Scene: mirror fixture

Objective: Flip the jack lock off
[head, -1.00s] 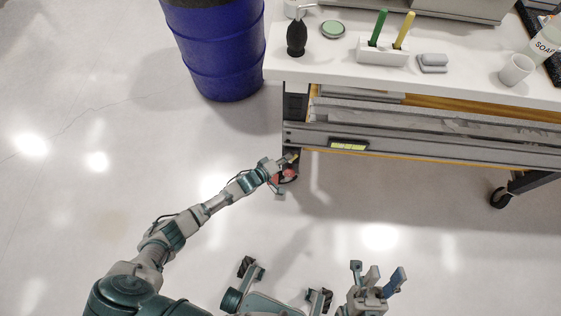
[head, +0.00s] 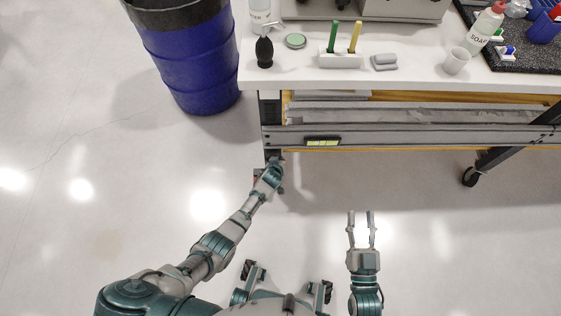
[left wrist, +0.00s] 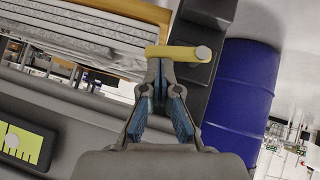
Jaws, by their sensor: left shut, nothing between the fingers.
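A yellow bar with a grey round end (left wrist: 180,53), which looks like the jack lock, crosses in front of a dark leg in the left wrist view. My left gripper (left wrist: 160,68) is shut and empty, with its fingertips right at the bar's left part. I cannot tell whether they touch it. In the head view my left gripper (head: 276,163) is at the lower left leg of the workbench (head: 420,76), and its arm hides the lock there. My right gripper (head: 361,214) is open and empty over the floor in front of the bench.
A blue barrel (head: 192,68) stands left of the bench, and also shows in the left wrist view (left wrist: 240,95). A grey beam (head: 400,136) with a yellow-green label (head: 322,141) runs along the bench front. A caster (head: 470,176) is at the right. The floor between is clear.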

